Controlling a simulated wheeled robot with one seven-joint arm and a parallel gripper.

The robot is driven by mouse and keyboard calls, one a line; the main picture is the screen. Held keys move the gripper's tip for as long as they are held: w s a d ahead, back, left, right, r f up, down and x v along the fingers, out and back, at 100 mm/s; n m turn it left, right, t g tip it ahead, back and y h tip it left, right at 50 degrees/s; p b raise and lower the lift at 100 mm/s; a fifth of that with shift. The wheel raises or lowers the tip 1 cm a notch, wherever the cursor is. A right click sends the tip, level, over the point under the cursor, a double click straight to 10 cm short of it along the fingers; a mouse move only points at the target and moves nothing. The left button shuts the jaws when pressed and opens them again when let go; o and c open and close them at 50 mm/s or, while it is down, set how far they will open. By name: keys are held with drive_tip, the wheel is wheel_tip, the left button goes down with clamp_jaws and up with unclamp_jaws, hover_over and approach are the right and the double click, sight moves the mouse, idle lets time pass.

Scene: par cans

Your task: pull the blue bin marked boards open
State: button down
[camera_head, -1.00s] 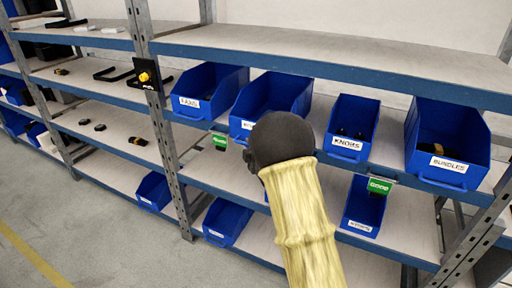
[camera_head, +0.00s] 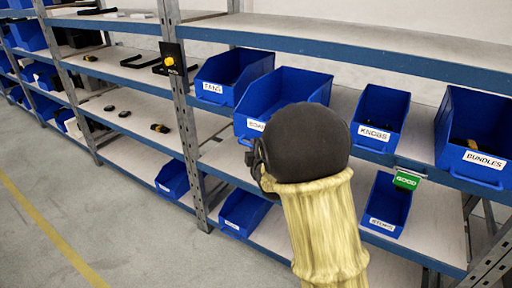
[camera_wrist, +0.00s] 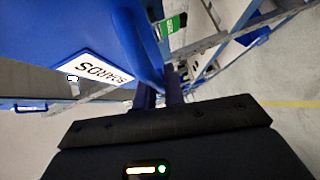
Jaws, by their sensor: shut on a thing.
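The blue boards bin (camera_head: 283,92) stands on the middle shelf level, second from the left in its row. Its front juts out past the shelf's edge, further than its neighbours. Its white label is partly covered by my arm in the head view. In the wrist view the boards bin (camera_wrist: 90,30) is close at upper left, with its BOARDS label readable upside down. My gripper (camera_wrist: 172,95) is shut on the bin's front handle, though the grip itself is mostly dark.
The FANS bin (camera_head: 232,78) is left of it, the KNOBS bin (camera_head: 380,115) and BUNDLES bin (camera_head: 474,135) right. A green GOOD tag (camera_head: 407,180) hangs on the shelf edge. A shelf post (camera_head: 180,110) stands left. Open floor (camera_head: 110,215) lies at lower left.

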drive_tip(key=c, duration=1.5)
unclamp_jaws()
drive_tip(key=shift+b+v, duration=3.45)
drive_tip(key=shift+v, duration=5.2)
drive_tip(key=shift+s, duration=0.1)
